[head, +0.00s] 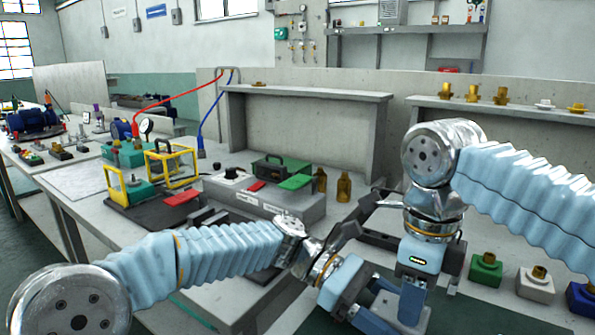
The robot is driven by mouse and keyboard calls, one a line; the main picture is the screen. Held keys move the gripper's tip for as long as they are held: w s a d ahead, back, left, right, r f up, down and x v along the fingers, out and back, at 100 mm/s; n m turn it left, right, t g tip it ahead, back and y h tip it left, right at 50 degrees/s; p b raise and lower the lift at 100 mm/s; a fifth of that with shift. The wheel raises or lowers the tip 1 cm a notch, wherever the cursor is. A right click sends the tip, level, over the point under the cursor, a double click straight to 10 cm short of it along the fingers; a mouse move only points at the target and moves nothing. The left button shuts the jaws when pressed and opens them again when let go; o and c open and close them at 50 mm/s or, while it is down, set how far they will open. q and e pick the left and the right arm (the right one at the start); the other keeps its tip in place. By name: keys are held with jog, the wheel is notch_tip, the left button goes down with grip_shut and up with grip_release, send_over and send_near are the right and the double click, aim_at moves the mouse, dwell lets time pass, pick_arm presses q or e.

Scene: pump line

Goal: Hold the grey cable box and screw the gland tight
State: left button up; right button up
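A row of cable boxes with brass glands on top stands at the right: a green box (486,271), a pale grey-white box (535,287) and a blue box (581,300). I cannot tell whether the pale one is the grey cable box. My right gripper (411,304) points down at the lower middle, left of the green box. My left gripper (372,308) comes in from the left, close beside the right one. The fingertips overlap and hide what lies between them, so I see no box or gland held in either.
A grey bench unit (262,205) with red and green parts stands left of my grippers, with two brown bottles (343,187) behind it. Yellow-framed devices (172,165) stand farther left. A shelf (510,107) at the back right holds brass and white fittings.

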jog(key=shift+r, duration=0.1)
jog(key=shift+r, duration=1.9)
jog(key=shift+f, duration=0.1)
jog(key=shift+f, duration=0.3)
